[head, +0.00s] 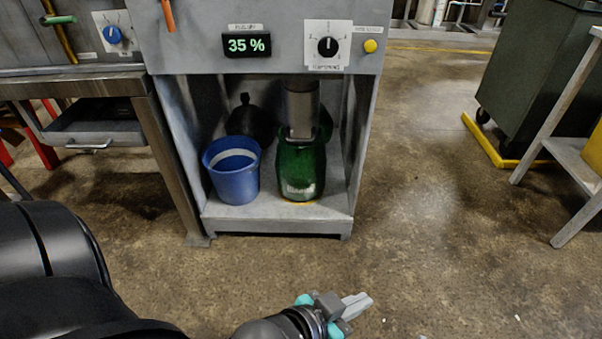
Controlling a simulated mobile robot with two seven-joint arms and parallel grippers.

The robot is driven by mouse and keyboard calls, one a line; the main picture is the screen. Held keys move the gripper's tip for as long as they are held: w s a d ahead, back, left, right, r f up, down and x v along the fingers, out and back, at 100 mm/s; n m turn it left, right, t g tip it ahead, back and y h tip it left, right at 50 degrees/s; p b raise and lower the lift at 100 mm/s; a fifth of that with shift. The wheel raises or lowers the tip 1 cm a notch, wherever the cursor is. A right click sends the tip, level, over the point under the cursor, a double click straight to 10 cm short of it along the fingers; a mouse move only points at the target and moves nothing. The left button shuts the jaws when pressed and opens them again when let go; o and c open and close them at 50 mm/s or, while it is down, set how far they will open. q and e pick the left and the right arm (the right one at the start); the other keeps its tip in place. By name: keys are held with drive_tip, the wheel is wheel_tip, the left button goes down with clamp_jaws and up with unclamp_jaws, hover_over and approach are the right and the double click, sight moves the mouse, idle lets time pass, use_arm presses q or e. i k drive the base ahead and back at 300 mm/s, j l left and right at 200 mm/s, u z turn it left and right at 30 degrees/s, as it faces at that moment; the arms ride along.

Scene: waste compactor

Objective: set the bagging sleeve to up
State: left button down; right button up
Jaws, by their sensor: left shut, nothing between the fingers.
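The bagging sleeve appears to be the grey metal cylinder (302,105) hanging in the open bay of the compactor (262,50). Its lower end reaches down to a green bag or bin (300,168), overlapping its mouth. I cannot tell how far it goes inside. My left gripper (358,305) is at the bottom of the head view, low in front of the machine and well apart from the sleeve. Its fingers are shut and empty. My right gripper is not in view.
A blue bucket (235,185) and a black bag (249,123) stand in the bay. Above are a 35 % display (246,45), a black knob (327,47) and a yellow button (370,46). A workbench (75,85) stands left. The floor (430,180) to the right is clear.

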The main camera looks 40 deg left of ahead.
sight(300, 112)
drive_tip(key=i+j+u, duration=0.1)
drive_tip(key=i+u, duration=0.25)
drive_tip(key=i, duration=0.3)
drive_tip(key=i+l+u, duration=0.1)
drive_tip(key=i+u, duration=0.25)
drive_tip(key=i, duration=0.35)
